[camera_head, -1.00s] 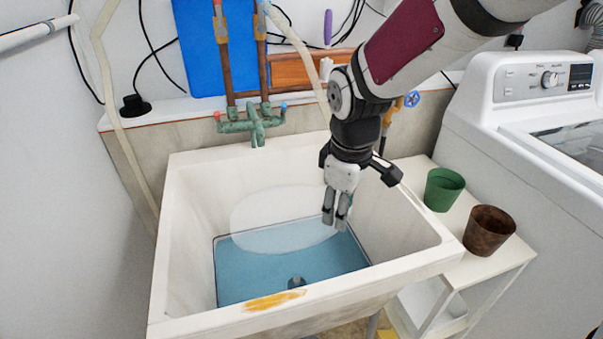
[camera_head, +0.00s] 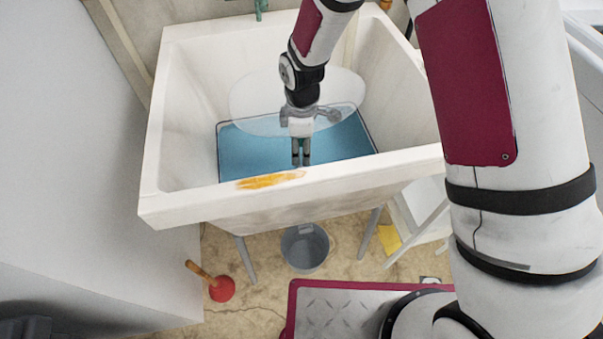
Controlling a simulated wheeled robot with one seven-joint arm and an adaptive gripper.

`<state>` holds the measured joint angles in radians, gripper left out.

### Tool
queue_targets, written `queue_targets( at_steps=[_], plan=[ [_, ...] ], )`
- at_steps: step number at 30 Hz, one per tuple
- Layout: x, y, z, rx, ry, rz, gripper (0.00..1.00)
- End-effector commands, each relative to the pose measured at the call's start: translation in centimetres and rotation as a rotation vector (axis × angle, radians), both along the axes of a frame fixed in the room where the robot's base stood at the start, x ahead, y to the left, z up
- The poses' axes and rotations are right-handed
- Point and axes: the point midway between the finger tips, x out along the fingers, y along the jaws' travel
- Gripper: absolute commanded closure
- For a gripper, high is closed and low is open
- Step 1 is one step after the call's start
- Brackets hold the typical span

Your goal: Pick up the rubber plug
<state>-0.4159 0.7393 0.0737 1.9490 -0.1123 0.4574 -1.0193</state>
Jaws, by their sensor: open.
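My gripper (camera_head: 300,162) points down inside the white sink (camera_head: 170,130), close to its front wall. Its two fingers are near each other with a narrow gap between them, and they are open. I cannot make out the rubber plug now; the fingers cover the part of the blue sink bottom (camera_head: 245,150) where a small grey round piece showed earlier. Whether the fingertips touch anything is hidden. A pale translucent oval (camera_head: 255,95) shows behind the gripper in the sink.
The sink's front rim has an orange-yellow stain (camera_head: 270,180). Below are a grey bucket (camera_head: 300,262), a red plunger (camera_head: 222,289) and a yellow piece (camera_head: 389,239) on the floor.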

Motion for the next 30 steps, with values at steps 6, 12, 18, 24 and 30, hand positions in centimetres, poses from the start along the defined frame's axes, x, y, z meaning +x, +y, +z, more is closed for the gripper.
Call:
queue_targets(
  at_steps=[6, 12, 18, 24, 30],
  plan=[
    [0.0, 0.0, -2.2, 0.000, 0.001, 0.000, 0.59],
    [0.0, 0.0, -3.3, -0.001, 0.000, 0.000, 0.59],
    [-0.1, 0.1, -6.3, -0.002, 0.003, 0.000, 0.59],
    [0.0, 0.1, -7.6, 0.000, 0.000, -0.002, 0.59],
    [0.0, 0.1, -7.5, 0.000, -0.001, -0.001, 0.70]
  ],
)
